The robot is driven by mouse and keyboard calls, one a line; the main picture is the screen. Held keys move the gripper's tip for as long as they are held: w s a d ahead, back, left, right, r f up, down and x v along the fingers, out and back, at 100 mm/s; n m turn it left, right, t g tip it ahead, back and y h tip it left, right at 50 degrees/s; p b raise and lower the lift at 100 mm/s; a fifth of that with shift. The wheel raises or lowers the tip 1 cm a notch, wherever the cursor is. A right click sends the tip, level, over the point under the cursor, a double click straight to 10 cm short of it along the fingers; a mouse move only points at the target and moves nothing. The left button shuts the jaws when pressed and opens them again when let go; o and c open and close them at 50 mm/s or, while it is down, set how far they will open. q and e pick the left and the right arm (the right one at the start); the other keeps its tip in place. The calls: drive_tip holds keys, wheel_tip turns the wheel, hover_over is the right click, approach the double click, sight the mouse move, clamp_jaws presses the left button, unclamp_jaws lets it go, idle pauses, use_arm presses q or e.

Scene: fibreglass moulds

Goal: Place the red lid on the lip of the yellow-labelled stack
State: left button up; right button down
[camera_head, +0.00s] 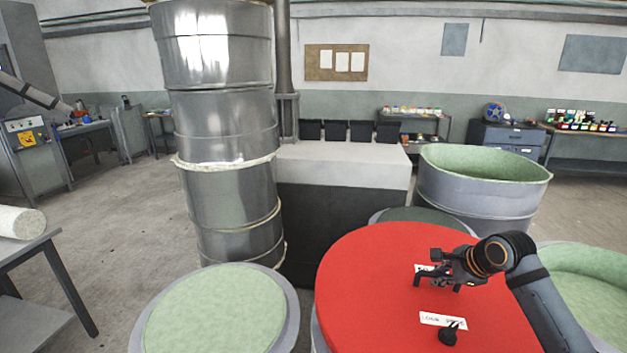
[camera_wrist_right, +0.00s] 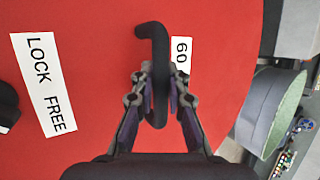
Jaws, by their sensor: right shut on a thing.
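The red lid (camera_head: 375,270) is a large flat disc at the lower right of the head view, with white labels and black handles on top. It fills most of the right wrist view (camera_wrist_right: 80,130), where the labels read "LOCK FREE" and "60". My right gripper (camera_head: 440,275) is above the lid, its fingers closed around the hooked black handle (camera_wrist_right: 152,45). Grey rims show partly under the lid's left and far edges; I cannot tell whether the lid touches them. No yellow label shows on any stack. My left gripper is not seen.
A tall stack of grey metal drums (camera_head: 225,120) stands at left, with a green-topped round mould (camera_head: 215,310) in front. Another green-lined tub (camera_head: 480,205) is behind the lid, and one (camera_head: 590,280) at right. A grey table (camera_head: 30,250) stands far left; floor between is clear.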

sight(418, 311)
drive_tip(key=s+a+n+y, duration=0.1)
drive_tip(key=s+a, duration=0.1)
drive_tip(key=s+a+n, duration=0.2)
drive_tip(key=a, duration=0.1)
drive_tip(key=s+a+r+n+g+y, duration=0.1)
drive_tip(key=s+a, duration=0.2)
drive_tip(key=shift+a+n+y, duration=0.1)
drive_tip(key=shift+n+y, duration=0.2)
drive_tip(key=s+a+n+g, duration=0.1)
drive_tip(key=s+a, duration=0.2)
drive_tip(key=s+a+n+g+y, duration=0.1)
drive_tip(key=s+a+n, duration=0.1)
drive_tip(key=s+a, duration=0.1)
drive_tip(key=s+a+n+y, duration=0.1)
drive_tip(key=s+a+n, duration=0.1)
drive_tip(key=s, duration=0.3)
drive_tip(key=shift+a+f+g, duration=0.2)
drive_tip(key=shift+a+g, duration=0.2)
drive_tip(key=shift+a, duration=0.35)
